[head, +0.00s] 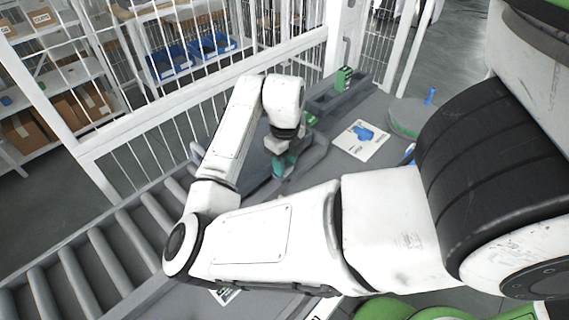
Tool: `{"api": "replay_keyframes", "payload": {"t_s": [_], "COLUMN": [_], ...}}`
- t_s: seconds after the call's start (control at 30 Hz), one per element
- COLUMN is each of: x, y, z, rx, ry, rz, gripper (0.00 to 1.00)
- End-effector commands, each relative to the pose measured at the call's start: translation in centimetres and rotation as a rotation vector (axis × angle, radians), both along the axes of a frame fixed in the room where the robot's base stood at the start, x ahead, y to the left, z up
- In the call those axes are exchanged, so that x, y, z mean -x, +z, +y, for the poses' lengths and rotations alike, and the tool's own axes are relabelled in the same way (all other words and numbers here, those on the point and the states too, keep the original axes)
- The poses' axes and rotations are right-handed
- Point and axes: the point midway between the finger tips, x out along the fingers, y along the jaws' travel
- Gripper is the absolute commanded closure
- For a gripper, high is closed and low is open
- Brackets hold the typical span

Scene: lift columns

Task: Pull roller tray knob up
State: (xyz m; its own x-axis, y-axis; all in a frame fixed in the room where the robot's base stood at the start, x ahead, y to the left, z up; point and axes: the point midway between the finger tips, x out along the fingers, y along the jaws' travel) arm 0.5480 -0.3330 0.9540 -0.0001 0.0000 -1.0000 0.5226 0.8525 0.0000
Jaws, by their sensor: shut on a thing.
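My gripper (285,161) is at the centre of the head view, pointing down at the grey worktop from my white arm. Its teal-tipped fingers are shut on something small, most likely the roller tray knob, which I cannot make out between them. A grey curved part (312,160) lies right beside the fingers. Whether the knob has risen cannot be told.
A roller conveyor (75,270) runs along the left. Behind are a grey trough (325,104), a green block (343,78), a white sheet (350,147) with a blue piece (363,132), and a round grey disc (405,118) with a blue peg (430,96). A white railing (150,135) bounds the far side.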

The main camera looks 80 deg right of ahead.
Motion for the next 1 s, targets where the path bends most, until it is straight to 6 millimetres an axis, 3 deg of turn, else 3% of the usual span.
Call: {"api": "replay_keyframes", "payload": {"t_s": [0.93,0.97,1.0], "x": [0.0,0.0,0.0], "y": [1.7,1.7,1.6], "z": [0.0,0.0,0.0], "rx": [-0.001,-0.001,-0.001], "ry": [0.0,0.0,0.0], "rz": [0.001,0.001,0.001], "gripper": [0.81,0.59,0.55]}}
